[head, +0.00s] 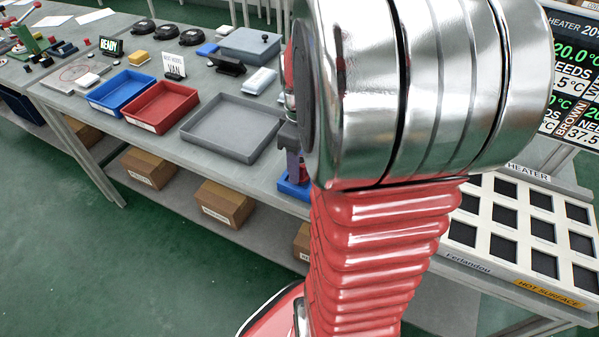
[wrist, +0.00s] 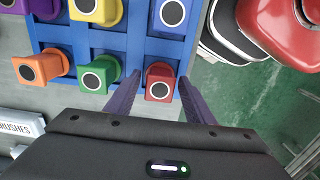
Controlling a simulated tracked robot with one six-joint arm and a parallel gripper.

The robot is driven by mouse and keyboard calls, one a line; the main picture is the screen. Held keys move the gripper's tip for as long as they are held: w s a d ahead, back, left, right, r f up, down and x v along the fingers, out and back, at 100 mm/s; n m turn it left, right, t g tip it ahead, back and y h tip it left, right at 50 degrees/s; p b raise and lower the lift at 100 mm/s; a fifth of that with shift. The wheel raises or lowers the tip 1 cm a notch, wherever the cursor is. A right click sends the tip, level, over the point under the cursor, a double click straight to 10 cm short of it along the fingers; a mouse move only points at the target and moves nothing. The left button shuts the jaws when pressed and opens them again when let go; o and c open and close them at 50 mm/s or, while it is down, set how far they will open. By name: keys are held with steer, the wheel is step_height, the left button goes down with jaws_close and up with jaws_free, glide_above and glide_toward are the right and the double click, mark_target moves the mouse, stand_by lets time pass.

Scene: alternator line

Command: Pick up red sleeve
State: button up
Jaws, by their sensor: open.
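The red sleeve (wrist: 160,80) stands in a cell of a blue rack (wrist: 115,47), at the rack's near right in the wrist view. It is a red block with a dark round top ringed in white. My gripper (wrist: 162,82) is open, with one dark finger on each side of the red sleeve. I cannot tell whether the fingers touch it. In the head view my arm hides most of the rack; only a blue edge of the rack (head: 293,188) shows, with a bit of red above it beside my gripper (head: 291,145).
Green (wrist: 98,75), orange (wrist: 40,65), blue, yellow and purple sleeves stand close by in the rack. In the head view, a grey tray (head: 232,127), a red tray (head: 161,106) and a blue tray (head: 121,92) lie left on the bench. A heater (head: 520,225) marked hot stands right.

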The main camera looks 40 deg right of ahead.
steer(key=shift+c, duration=0.2)
stand_by(0.3)
jaws_close()
stand_by(0.4)
